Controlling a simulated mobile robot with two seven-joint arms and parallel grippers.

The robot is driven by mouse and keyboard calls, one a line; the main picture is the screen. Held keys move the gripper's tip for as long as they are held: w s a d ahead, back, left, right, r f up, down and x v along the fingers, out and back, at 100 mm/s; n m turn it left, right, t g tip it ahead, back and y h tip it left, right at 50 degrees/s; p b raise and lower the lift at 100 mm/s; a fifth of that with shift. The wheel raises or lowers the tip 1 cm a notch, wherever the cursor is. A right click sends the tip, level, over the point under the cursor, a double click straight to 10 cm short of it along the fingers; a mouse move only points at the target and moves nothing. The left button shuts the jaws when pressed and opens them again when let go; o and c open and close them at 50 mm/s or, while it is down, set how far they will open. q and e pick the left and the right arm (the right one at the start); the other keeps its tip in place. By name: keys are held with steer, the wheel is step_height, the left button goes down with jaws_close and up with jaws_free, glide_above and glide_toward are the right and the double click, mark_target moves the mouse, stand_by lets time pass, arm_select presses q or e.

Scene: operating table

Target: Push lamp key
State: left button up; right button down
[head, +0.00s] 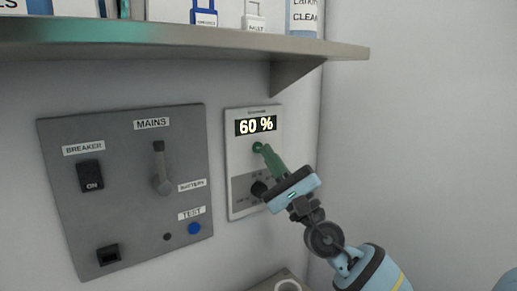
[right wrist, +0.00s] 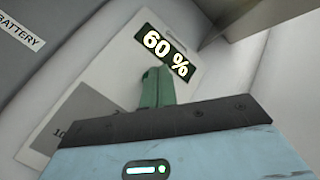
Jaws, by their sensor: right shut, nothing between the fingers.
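The pale wall panel (head: 235,205) has a lit display (head: 256,125) reading "60 %". The display also shows in the right wrist view (right wrist: 165,53). A small round green spot (head: 258,147) lies just under the display at the tips of my right gripper (head: 263,153); I cannot tell whether it is a key or part of the fingertips. My right gripper is shut and empty, its green fingers pointing at the panel. In the right wrist view the fingers (right wrist: 156,85) cover the panel below the display. Contact cannot be made out. My left gripper is not in view.
A shelf (head: 180,40) juts out above.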

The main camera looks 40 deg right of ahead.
stand_by(0.3)
steer(key=shift+w, duration=0.1)
steer(key=shift+w, duration=0.5)
stand_by(0.4)
steer(key=shift+s, duration=0.6)
